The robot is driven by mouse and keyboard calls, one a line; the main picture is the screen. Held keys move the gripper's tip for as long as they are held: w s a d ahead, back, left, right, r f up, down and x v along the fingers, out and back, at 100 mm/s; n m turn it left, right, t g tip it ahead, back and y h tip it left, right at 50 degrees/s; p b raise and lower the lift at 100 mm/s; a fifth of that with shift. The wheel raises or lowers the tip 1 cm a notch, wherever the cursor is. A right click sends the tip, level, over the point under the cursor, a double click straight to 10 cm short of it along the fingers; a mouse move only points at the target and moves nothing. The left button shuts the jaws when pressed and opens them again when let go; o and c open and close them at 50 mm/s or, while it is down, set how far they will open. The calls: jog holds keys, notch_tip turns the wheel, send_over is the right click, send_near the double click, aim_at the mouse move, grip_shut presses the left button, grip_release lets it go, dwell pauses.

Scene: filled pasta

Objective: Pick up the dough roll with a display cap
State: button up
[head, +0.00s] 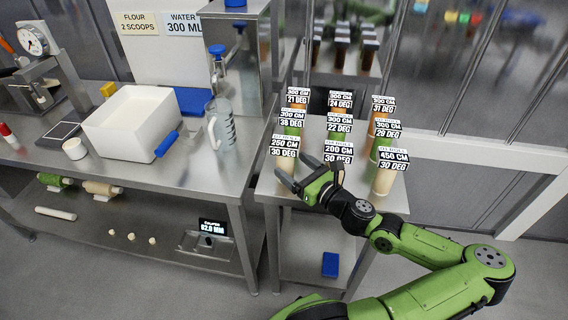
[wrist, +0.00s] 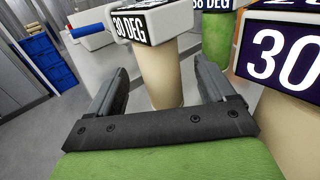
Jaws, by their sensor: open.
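Several upright dough rolls with display caps stand on the right steel table (head: 268,192). The front left one is a cream dough roll (head: 286,166), its display cap (head: 284,146) reading 250 CM, 30 DEG. My gripper (head: 291,166) is open, at the front of this roll. In the wrist view the cream roll (wrist: 165,85) shows between and beyond the open fingers (wrist: 160,78), under a cap (wrist: 145,22) reading 30 DEG. I cannot tell whether the fingers touch it. The front middle roll's cap (head: 339,151) reads 200 CM; my gripper hides most of that roll in the head view.
The 450 CM roll (head: 384,181) stands front right, with green and brown capped rolls behind. In the wrist view another capped roll (wrist: 290,130) is close on the right. A steel dispenser (head: 238,60), jug (head: 222,122) and white bin (head: 130,122) stand to the left.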

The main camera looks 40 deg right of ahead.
jog(key=w+b, duration=0.1)
jog(key=w, duration=0.4)
jog(key=shift+w+f, duration=0.1)
jog(key=shift+w, duration=0.25)
jog(key=shift+s, duration=0.1)
jog(key=shift+c, duration=0.2)
jog(key=c, duration=1.2)
